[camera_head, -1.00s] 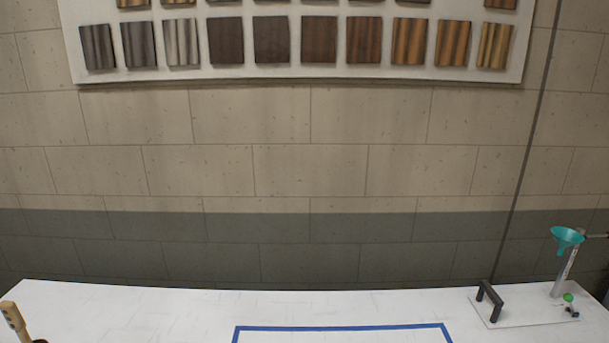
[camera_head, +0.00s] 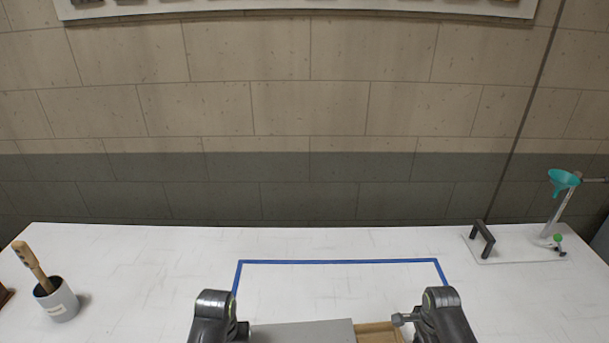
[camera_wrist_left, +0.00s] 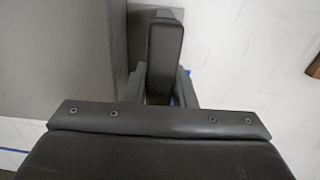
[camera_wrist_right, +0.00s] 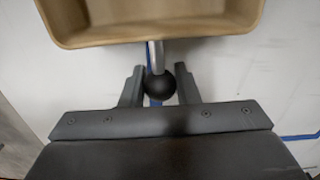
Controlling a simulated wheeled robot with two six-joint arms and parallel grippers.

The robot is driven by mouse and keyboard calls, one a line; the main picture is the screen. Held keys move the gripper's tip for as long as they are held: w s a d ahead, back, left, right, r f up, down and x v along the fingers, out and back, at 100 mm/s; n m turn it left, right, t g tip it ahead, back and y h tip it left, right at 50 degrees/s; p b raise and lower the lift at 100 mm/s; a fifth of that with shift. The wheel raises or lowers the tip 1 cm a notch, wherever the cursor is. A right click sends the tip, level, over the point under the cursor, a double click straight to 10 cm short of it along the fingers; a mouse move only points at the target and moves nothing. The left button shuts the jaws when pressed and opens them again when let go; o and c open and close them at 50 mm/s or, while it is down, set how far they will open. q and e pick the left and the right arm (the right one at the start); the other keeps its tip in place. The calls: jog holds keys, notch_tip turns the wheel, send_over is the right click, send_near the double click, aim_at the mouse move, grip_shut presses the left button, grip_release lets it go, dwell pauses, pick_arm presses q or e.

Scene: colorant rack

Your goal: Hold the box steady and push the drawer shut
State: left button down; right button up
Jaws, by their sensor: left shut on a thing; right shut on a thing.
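The grey box (camera_head: 305,333) shows at the bottom centre of the head view, cut off by the frame edge. Its light wooden drawer (camera_head: 379,332) sticks out from the right side, partly open. In the left wrist view my left gripper (camera_wrist_left: 162,70) is shut on a dark upright handle (camera_wrist_left: 165,48) beside the grey box wall (camera_wrist_left: 60,60). In the right wrist view my right gripper (camera_wrist_right: 160,72) is shut on the round black knob (camera_wrist_right: 160,87), whose metal stem meets the wooden drawer front (camera_wrist_right: 160,32).
Blue tape (camera_head: 340,262) outlines an area on the white table (camera_head: 150,260) around the box. A grey cup (camera_head: 60,302) with a wooden-handled tool stands at left. A stand with a teal funnel (camera_head: 563,178) and a plate with a black handle (camera_head: 483,238) are at back right.

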pick_arm(q)
jog(key=shift+s+d+f, duration=0.1)
pick_arm(e)
jog(key=shift+a, duration=0.4)
jog(key=shift+s+a, duration=0.1)
jog(key=shift+a, duration=1.95)
jog(key=shift+s+a, duration=0.15)
jog(key=shift+a, duration=1.75)
